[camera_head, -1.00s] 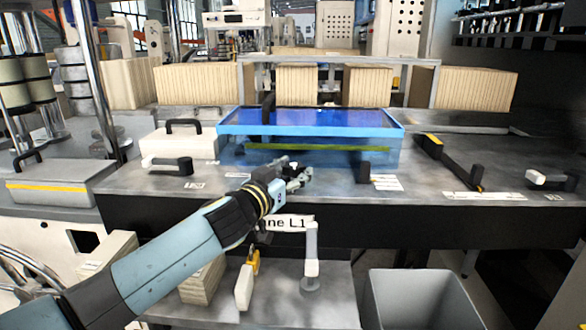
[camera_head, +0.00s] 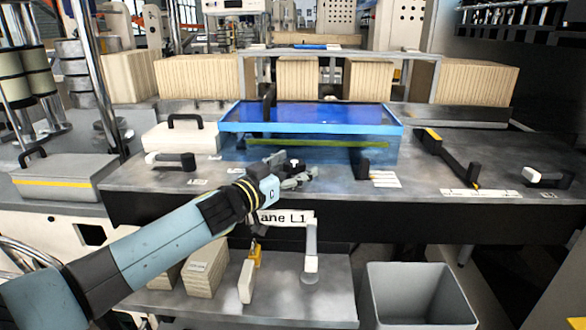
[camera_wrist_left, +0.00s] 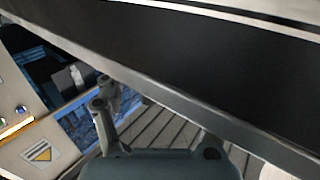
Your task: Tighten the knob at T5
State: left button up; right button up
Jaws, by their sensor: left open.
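My left arm comes in from the left in the head view. Its gripper (camera_head: 302,178) is open and empty, over the front part of the grey machine top (camera_head: 330,190). A small dark knob (camera_head: 295,164) shows just behind the gripper; I cannot tell whether they touch. No T5 mark is readable, so I cannot tell which knob is T5. In the left wrist view one gripper finger (camera_wrist_left: 103,108) shows clearly, beside a long dark machine edge (camera_wrist_left: 200,95); no knob shows clearly there. My right gripper is not in view.
A blue transparent cover (camera_head: 310,117) stands behind the gripper. A black-ended handle (camera_head: 172,161) lies left, a black block (camera_head: 362,168) and long lever (camera_head: 449,158) right. A lower shelf (camera_head: 325,300) holds several parts beside a grey bin (camera_head: 418,295).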

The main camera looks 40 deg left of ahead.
pick_arm(q)
jog(key=s, duration=1.2)
jog(key=shift+a, duration=0.4)
dwell(0.3)
